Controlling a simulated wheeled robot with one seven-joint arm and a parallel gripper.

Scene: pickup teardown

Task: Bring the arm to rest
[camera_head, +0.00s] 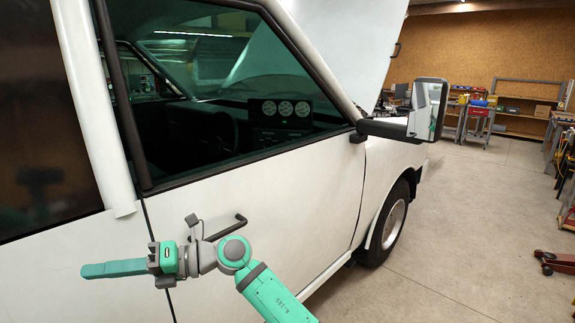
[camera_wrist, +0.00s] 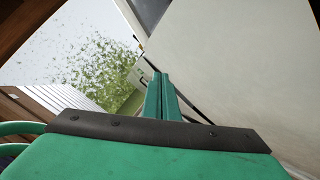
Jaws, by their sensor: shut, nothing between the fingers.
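My gripper (camera_head: 88,270) is at the lower left of the head view, its green fingers pointing left in front of the white pickup's side. The fingers are shut with nothing between them. In the wrist view my gripper (camera_wrist: 163,78) points up the middle, its two green fingers together. The pickup's pale side (camera_wrist: 235,70) fills the right of the wrist view. I cannot tell whether the arm touches it.
The side mirror (camera_head: 425,110) sticks out at the right, and the hood is raised. The concrete floor (camera_head: 460,220) right of the pickup is largely open. A red floor jack (camera_head: 555,262) lies at the right edge. Carts and shelves stand at the back.

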